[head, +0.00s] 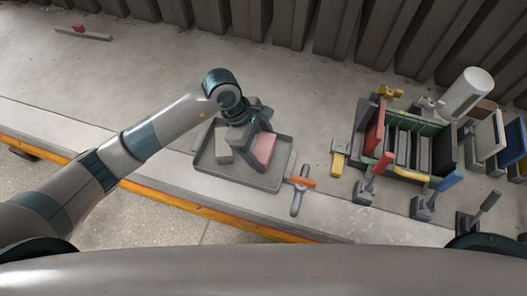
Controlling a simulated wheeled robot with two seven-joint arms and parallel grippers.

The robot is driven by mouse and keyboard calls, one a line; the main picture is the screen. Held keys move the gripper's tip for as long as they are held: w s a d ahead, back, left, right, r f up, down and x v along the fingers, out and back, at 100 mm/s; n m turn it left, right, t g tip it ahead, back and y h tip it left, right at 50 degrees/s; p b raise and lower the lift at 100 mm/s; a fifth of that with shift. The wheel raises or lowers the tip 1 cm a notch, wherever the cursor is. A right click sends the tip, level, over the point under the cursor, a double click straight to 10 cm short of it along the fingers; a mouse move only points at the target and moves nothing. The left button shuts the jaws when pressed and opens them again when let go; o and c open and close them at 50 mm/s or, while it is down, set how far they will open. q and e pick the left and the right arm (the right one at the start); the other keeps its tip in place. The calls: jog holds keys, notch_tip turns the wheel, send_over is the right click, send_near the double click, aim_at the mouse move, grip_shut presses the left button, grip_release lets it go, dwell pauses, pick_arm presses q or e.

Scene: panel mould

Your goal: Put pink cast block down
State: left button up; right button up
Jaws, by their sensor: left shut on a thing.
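The pink cast block (264,149) is in the left gripper (251,146), which is shut on it. The gripper points down over a grey tray (255,182), and the block is over the tray's right half. I cannot tell whether the block touches the tray floor. The gripper's fingers hide part of the block. My right gripper is not in view.
A pale grey-green block (222,146) lies in the tray's left half. The bench left of my arm is mostly clear.

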aim_at(264, 154)
pick_arm(q)
notch_tip(264, 154, down, 3)
jog(key=shift+r+p, duration=0.15)
jog(key=shift+p, duration=0.6)
jog(key=shift+f, duration=0.2)
jog(key=shift+f, duration=0.15)
jog(key=o, duration=1.3)
